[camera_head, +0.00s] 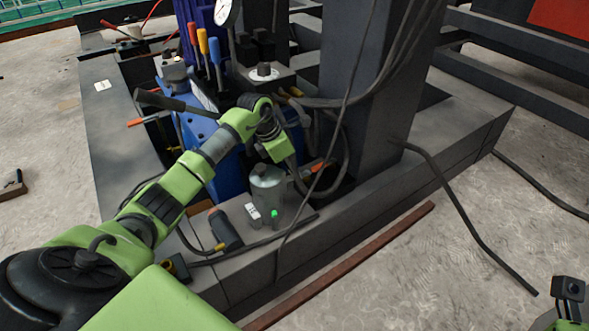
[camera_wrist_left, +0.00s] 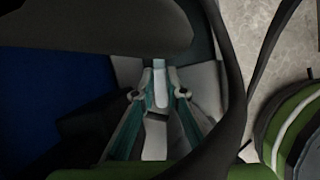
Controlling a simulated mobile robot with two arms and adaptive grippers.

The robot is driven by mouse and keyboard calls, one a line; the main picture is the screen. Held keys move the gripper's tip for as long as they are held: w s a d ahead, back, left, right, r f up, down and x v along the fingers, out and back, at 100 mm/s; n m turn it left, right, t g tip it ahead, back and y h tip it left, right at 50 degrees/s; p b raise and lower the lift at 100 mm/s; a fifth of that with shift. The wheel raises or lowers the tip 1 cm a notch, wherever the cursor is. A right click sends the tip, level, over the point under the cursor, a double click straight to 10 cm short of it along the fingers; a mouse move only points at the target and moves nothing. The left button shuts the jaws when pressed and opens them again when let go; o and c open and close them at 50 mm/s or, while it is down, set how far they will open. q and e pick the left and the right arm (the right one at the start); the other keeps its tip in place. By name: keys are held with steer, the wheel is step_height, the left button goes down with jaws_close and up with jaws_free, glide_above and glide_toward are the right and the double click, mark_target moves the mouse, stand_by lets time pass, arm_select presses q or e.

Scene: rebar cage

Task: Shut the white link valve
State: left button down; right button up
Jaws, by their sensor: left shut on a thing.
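My left arm reaches over the blue machine in the head view, with its wrist (camera_head: 268,130) just above a grey-green canister; the fingers cannot be made out there. In the left wrist view my left gripper (camera_wrist_left: 160,96) has its teal-edged fingers closed on a narrow white piece (camera_wrist_left: 160,74), which looks like the lever of the white link valve. The valve's body is hidden by the fingers and by a dark blurred bar across the top. My right gripper is not in view; only a small part of that arm shows at the lower right corner of the head view.
The grey-green canister (camera_head: 267,189) stands on the dark beam ledge. A thick dark post (camera_head: 372,95) with hanging cables rises to the right. A drill-like tool (camera_head: 225,229) lies in front.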

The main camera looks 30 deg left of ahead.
arm_select(q)
steer(key=shift+w+a+m, duration=0.15)
steer(key=shift+a+m, duration=0.05)
steer(key=shift+m, duration=0.4)
steer(key=c, duration=2)
jaws_free()
steer(key=shift+c, duration=0.2)
steer(key=v, duration=1.2)
steer(key=shift+a, duration=0.2)
steer(key=shift+w, duration=0.1)
steer(key=shift+c, duration=0.3)
